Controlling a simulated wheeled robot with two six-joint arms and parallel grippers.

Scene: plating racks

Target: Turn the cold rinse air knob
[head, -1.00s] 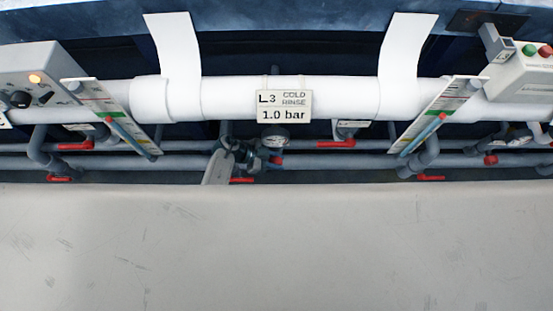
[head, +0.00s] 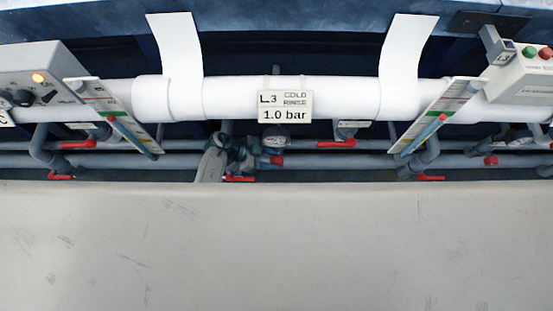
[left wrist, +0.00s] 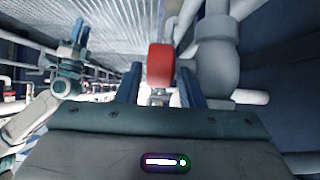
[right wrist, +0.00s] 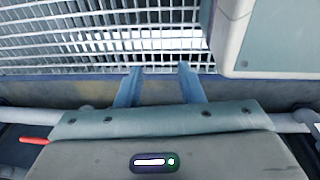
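The cold rinse sign (head: 285,106) reads "L3 COLD RINSE 1.0 bar" and hangs on the white pipe. Below it, a red knob (head: 277,160) shows beside a partly covered round gauge (head: 276,142). My left gripper (head: 254,155) is just left of this knob in the head view. In the left wrist view a red knob (left wrist: 160,65) lies between the two blue fingers of my left gripper (left wrist: 160,82); they are open, with a gap on each side. Whether the fingers reach around it is unclear. My right gripper (right wrist: 157,78) is open and empty, outside the head view.
Red lever handles (head: 337,143) sit on the grey pipes. Slanted scales (head: 437,120) stand left and right. A control box (head: 28,80) is at the left. A pale panel (head: 280,245) fills the foreground. Metal grating (right wrist: 100,40) and a pale box (right wrist: 270,35) face my right gripper.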

